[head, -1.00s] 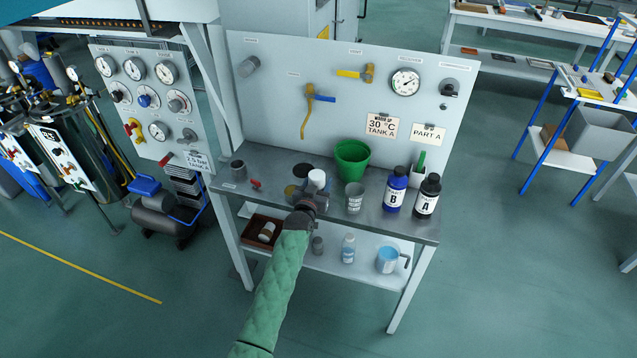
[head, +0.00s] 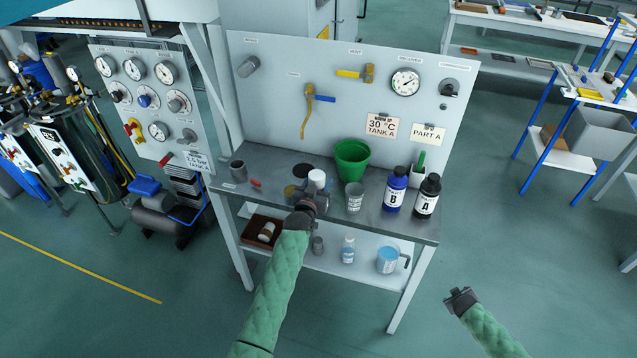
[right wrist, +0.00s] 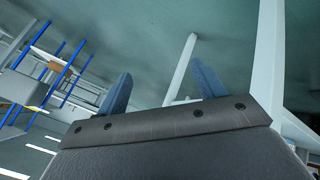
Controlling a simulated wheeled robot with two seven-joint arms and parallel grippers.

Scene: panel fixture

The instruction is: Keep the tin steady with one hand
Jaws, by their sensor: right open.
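No object here is plainly marked as the tin. A small white-topped cylinder (head: 317,178) stands on the grey bench at the tip of my left gripper (head: 312,197). My left gripper hides its lower part, and I cannot tell whether the fingers close on it. A grey labelled cup (head: 354,197) stands just right of it, apart from the gripper. My right gripper (head: 460,297) is in the air off the bench's front right corner, away from the objects. In the right wrist view its two blue fingers (right wrist: 160,88) are apart with nothing between them.
A green bucket (head: 352,160), blue bottle B (head: 396,190) and black bottle A (head: 428,197) stand on the bench (head: 270,160). The lower shelf holds a jug (head: 388,260) and bottle (head: 348,249).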

